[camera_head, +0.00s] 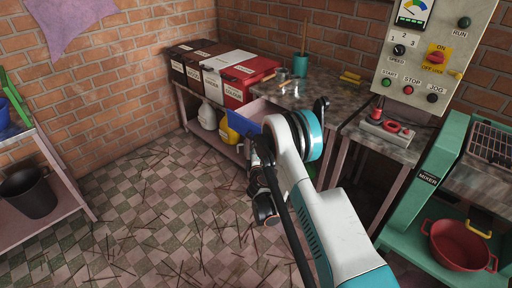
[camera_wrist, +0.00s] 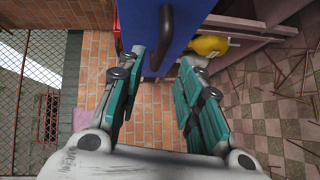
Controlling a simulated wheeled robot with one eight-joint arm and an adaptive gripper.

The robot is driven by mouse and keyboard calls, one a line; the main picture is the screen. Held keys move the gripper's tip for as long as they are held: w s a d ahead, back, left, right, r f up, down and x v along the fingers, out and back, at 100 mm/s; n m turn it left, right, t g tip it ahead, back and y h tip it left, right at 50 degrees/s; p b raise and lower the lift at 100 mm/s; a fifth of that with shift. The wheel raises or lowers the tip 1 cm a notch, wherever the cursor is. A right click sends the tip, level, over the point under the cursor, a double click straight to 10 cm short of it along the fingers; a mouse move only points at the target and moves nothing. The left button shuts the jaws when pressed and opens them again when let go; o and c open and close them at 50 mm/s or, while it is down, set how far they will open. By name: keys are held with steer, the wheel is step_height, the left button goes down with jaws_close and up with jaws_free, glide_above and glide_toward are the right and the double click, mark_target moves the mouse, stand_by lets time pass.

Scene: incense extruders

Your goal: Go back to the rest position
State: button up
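My gripper (camera_wrist: 163,58) shows in the wrist view with its two teal fingers apart and nothing clearly held between them. A blue container (camera_wrist: 190,20) with a dark curved handle (camera_wrist: 166,38) fills the space just beyond the fingertips; whether they touch it I cannot tell. In the head view a blue bin (camera_head: 246,113) with a pale inside sits by the table's front, behind my folded arm. My fingers cannot be made out clearly there.
Black, white and red labelled boxes (camera_head: 249,73) stand on the back table. A white jug (camera_head: 208,116) and a yellow jug (camera_head: 229,128) are below. A control panel (camera_head: 432,50) and green mixer (camera_head: 428,180) are at right. A black bucket (camera_head: 28,193) is left. Sticks litter the open floor.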

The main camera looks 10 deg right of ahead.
steer(key=shift+s, duration=0.45)
steer(key=shift+r, duration=0.1)
steer(key=s+d+r+m+g+h, duration=0.1)
steer(key=d+r+m, duration=0.15)
steer(key=r, duration=0.65)
steer(key=s+d+r+m+g+h, duration=0.1)
steer(key=s+d+r+m, duration=0.15)
steer(key=r, duration=0.65)
steer(key=s+d+r+m+g, duration=0.2)
steer(key=s+r+m+g, duration=0.15)
steer(key=s+r, duration=0.7)
steer(key=s+r+m+g+y, duration=0.1)
steer(key=s+r+m, duration=0.1)
steer(key=s, duration=0.7)
steer(key=s+r+m+g+y, duration=0.1)
steer(key=s+r+m, duration=0.15)
steer(key=s, duration=0.65)
steer(key=s+a+f+m+g+y, duration=0.1)
steer(key=s, duration=0.7)
steer(key=s+a+f+y, duration=0.1)
steer(key=s+a+f, duration=0.1)
steer(key=s, duration=0.6)
steer(key=shift+s+a+m+g, duration=0.15)
steer(key=shift+s+m+g, duration=0.2)
steer(key=shift+s+m, duration=0.05)
